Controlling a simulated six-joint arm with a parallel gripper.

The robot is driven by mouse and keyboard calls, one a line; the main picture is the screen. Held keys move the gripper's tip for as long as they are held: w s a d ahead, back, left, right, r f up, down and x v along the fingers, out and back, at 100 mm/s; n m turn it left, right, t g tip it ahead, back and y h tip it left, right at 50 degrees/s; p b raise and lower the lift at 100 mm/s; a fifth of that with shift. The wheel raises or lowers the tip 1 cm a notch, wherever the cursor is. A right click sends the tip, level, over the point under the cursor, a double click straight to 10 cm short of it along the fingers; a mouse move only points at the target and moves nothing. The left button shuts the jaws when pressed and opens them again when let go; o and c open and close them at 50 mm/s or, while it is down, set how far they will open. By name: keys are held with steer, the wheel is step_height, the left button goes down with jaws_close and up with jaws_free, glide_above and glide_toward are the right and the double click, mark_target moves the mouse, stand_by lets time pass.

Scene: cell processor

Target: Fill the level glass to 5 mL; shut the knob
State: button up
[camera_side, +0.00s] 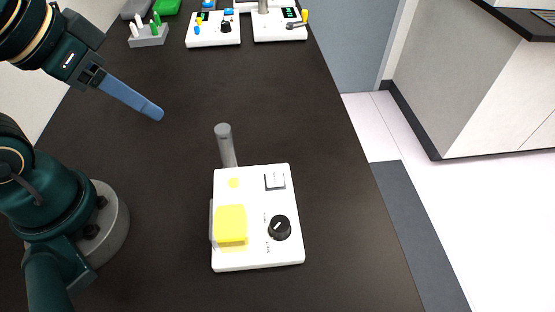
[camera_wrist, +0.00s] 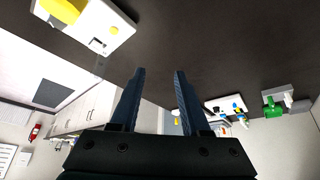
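A white unit (camera_side: 255,259) stands on the dark table. On its top are a black knob (camera_side: 280,228) with a white pointer mark, a yellow block (camera_side: 230,224), a pale square panel (camera_side: 275,181) and a small yellow spot (camera_side: 233,183). A clear part shows at the block's left edge; I cannot tell if it is the level glass, and no level can be read. A grey post (camera_side: 228,147) rises behind the unit. My gripper (camera_side: 153,112) is up and left of the unit, touching nothing. In the wrist view its blue fingers (camera_wrist: 160,72) are apart and empty.
Two more white units (camera_side: 213,41) (camera_side: 280,35) stand at the table's far end. A grey rack (camera_side: 148,38) with white and green pieces is beside them. The table between them and the near unit is clear. The table's right edge borders the floor.

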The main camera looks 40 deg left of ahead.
steer(key=shift+o, duration=0.8)
steer(key=r, duration=0.5)
steer(key=shift+w+d+r, duration=0.1)
steer(key=shift+w+d, duration=0.05)
steer(key=shift+d, duration=0.05)
steer(key=m+g, duration=0.2)
steer(key=g, duration=0.4)
glide_above(280, 223)
step_height(280, 223, down, 17)
steer(key=shift+f, duration=0.1)
